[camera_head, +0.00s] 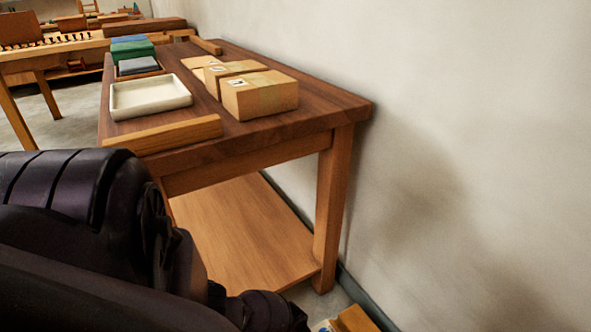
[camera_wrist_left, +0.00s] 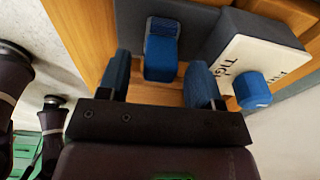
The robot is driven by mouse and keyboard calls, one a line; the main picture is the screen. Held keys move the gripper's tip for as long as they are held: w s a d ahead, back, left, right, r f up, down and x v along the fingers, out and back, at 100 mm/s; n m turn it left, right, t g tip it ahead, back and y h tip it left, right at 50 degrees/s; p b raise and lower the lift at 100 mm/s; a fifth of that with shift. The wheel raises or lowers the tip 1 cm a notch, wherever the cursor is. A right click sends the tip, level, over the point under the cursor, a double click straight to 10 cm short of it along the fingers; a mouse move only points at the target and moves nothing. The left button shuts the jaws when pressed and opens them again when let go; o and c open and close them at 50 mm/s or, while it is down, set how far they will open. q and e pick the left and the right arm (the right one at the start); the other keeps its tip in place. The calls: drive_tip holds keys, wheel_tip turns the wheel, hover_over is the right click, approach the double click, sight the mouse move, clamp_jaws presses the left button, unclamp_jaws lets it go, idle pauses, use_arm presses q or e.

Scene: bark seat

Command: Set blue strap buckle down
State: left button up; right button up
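A blue buckle-like piece (camera_wrist_left: 161,55) lies on a dark grey pad (camera_wrist_left: 198,25) in the left wrist view; I take it to be the strap buckle. My left gripper (camera_wrist_left: 160,82) is open, with one blue fingertip on each side of the piece. A gap shows between the piece and each fingertip, so it is not gripped. Its far end has a ribbed or woven top. In the head view a dark arm of mine fills the lower left, and neither gripper can be made out there.
A white block (camera_wrist_left: 262,50) with black lettering and a blue knob (camera_wrist_left: 252,90) sits close right of the gripper. In the head view, a wooden table (camera_head: 345,105) carries a white tray (camera_head: 150,109) and cardboard boxes (camera_head: 260,94). A wall (camera_head: 470,120) bounds the right.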

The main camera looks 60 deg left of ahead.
use_arm(q)
drive_tip(key=shift+r, duration=0.1)
drive_tip(key=shift+r, duration=0.4)
wheel_tip(320, 180, up, 11)
drive_tip(key=a+p, duration=0.1)
drive_tip(key=p, duration=0.5)
drive_tip(key=shift+a+r, duration=0.2)
use_arm(e)
drive_tip(key=g, duration=0.1)
drive_tip(key=a+n+g, duration=0.1)
drive_tip(key=shift+a+r+g, duration=0.1)
drive_tip(key=shift+r+g, duration=0.05)
drive_tip(key=shift+g, duration=0.25)
use_arm(q)
drive_tip(key=shift+s+f, duration=0.1)
